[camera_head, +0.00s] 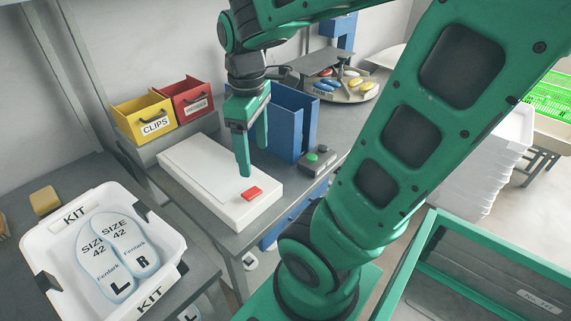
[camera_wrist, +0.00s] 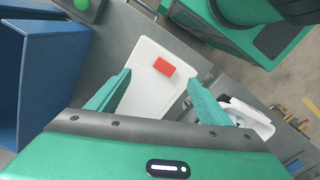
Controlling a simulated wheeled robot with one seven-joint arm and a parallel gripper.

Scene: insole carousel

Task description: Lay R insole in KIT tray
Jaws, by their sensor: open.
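The white KIT tray (camera_head: 170,245) stands at the lower left in the head view. Two pale insoles lie side by side in it: the R insole (camera_head: 135,240) on the right and the L insole (camera_head: 95,262) on the left. Both are marked SIZE 42. My gripper (camera_head: 254,160) points down above the white flat box with the red block, away from the tray. It is open, with nothing between its fingers. In the wrist view my gripper (camera_wrist: 158,88) shows its two green fingers spread over the white box.
The white box (camera_head: 205,180) bears a red block (camera_head: 251,193). A yellow CLIPS bin (camera_head: 145,118), a red bin (camera_head: 190,98), blue upright panels (camera_head: 290,125) and a button box (camera_head: 318,160) stand around it. A round carousel (camera_head: 350,88) with colored items is behind.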

